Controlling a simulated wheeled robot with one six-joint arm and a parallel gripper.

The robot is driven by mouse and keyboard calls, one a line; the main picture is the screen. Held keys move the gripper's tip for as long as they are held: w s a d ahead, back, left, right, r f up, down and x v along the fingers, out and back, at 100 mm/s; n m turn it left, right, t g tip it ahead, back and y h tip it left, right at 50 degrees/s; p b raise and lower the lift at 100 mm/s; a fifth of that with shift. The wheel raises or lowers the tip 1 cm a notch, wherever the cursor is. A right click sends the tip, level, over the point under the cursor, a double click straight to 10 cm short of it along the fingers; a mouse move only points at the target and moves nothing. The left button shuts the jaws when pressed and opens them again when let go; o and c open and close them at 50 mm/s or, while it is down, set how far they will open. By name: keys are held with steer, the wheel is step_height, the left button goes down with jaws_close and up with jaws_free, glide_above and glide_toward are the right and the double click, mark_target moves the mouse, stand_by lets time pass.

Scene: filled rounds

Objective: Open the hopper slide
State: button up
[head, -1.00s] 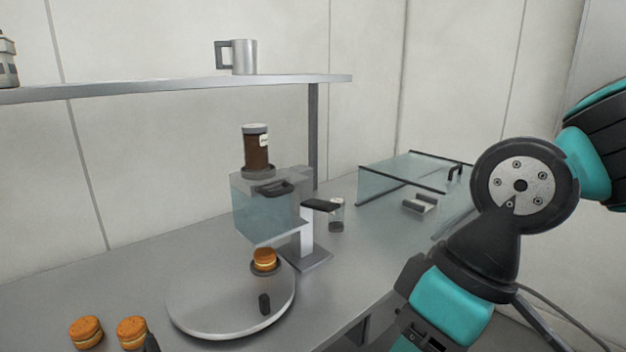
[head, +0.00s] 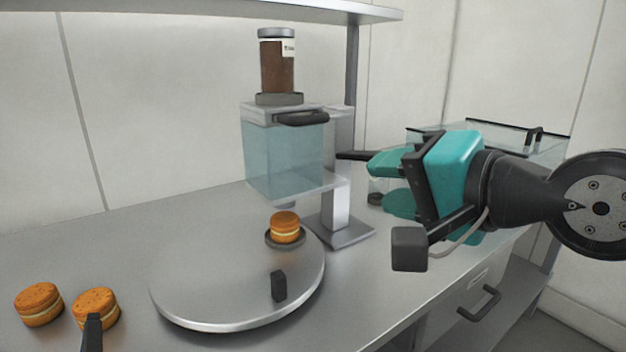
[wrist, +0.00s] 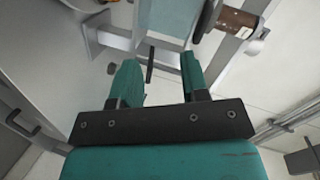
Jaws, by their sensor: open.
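The hopper (head: 285,155) is a pale see-through box on a grey stand. It also shows at the top of the wrist view (wrist: 168,18). A dark slide handle (head: 351,155) juts right from the hopper's lower part. In the wrist view the dark handle (wrist: 150,66) lies between and just ahead of the teal fingers. My gripper (head: 378,183) is open and empty, right of the hopper, its fingers pointing at it. In the wrist view the two fingers (wrist: 160,66) stand apart. Whether a finger touches the handle I cannot tell. The handle's right end is partly hidden in the head view.
A brown jar (head: 277,65) stands on top of the hopper. A round turntable (head: 210,300) below carries a filled round (head: 285,227) on a dark holder. Two more rounds (head: 38,303) lie at left. A shelf (head: 200,12) runs above. A glass case (head: 545,150) stands behind my gripper.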

steer(key=f+m+t+b, duration=0.1)
steer(key=m+t+b, duration=0.1)
steer(key=m+t+y+p, duration=0.2)
steer(key=m+p, duration=0.1)
steer(key=p, duration=0.5)
glide_toward(313, 122)
steer(key=shift+t, duration=0.3)
steer(key=p+x, duration=0.8)
steer(key=x, duration=0.1)
steer(key=shift+a+r, duration=0.1)
steer(key=shift+p+x, duration=0.5)
steer(key=shift+x, duration=0.35)
steer(key=shift+f, duration=0.3)
jaws_close()
